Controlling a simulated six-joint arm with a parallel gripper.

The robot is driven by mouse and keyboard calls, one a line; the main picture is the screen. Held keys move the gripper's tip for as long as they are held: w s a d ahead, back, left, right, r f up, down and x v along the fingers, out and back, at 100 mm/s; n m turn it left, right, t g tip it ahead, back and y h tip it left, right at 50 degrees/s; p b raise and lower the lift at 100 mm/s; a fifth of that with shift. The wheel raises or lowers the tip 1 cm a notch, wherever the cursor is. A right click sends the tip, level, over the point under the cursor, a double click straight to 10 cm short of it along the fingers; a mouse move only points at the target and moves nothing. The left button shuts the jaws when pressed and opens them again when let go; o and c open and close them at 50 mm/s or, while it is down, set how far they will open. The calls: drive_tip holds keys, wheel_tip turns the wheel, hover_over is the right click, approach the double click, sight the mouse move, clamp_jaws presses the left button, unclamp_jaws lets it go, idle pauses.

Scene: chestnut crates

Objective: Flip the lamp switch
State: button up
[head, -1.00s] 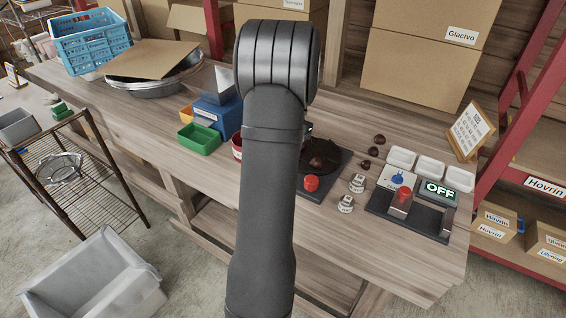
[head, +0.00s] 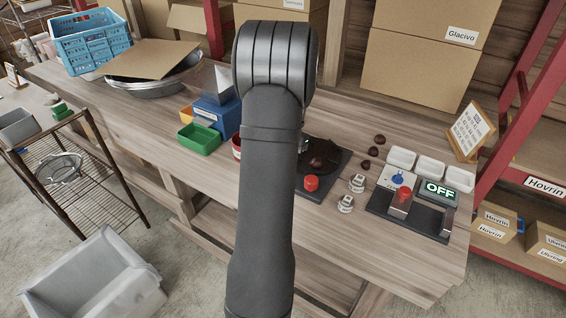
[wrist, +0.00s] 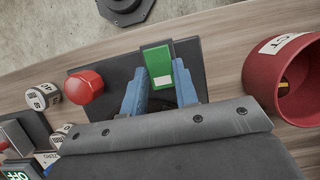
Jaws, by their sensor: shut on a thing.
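A dark switch panel (head: 425,226) lies at the right end of the bench in the head view. It carries a red-topped switch (head: 403,194), a blue knob (head: 397,178) and a sign reading OFF (head: 439,190). The panel's edge shows at lower left in the wrist view, with part of the OFF sign (wrist: 17,175). My gripper (wrist: 161,82) has blue fingers, well apart from that switch and over another dark board (wrist: 98,109) with a red button (wrist: 84,86). A green-and-white block (wrist: 157,62) shows between the fingers; my arm hides the gripper in the head view.
Two small silver-and-white knobs (head: 346,204) (head: 357,183) stand between the board and the panel. Dark chestnuts (head: 374,151) and white trays (head: 430,168) lie behind. A red cup (wrist: 280,85) stands right of my gripper in the wrist view. The bench's front right is clear.

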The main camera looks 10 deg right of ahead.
drive_tip(key=shift+s+a+r+t+h, duration=0.1)
drive_tip(key=shift+s+a+t+h, duration=0.05)
drive_tip(key=shift+t+h, duration=0.35)
drive_tip(key=shift+s+a+t+h, duration=0.1)
drive_tip(key=shift+s+t+h, duration=0.05)
drive_tip(key=shift+t+h, duration=0.35)
drive_tip(key=shift+o, duration=0.2)
drive_tip(key=shift+c, duration=0.2)
drive_tip(key=o, duration=1)
wheel_tip(320, 180, up, 17)
drive_tip(key=w+d, duration=0.1)
drive_tip(key=shift+w+d+r, duration=0.15)
drive_tip(key=shift+w+d, duration=0.2)
drive_tip(key=f, duration=0.5)
drive_tip(key=s+a+f, duration=0.1)
drive_tip(key=f, duration=1.1)
drive_tip(key=shift+s+a+f, duration=0.15)
drive_tip(key=shift+s+a, duration=0.15)
drive_tip(key=shift+a, duration=0.05)
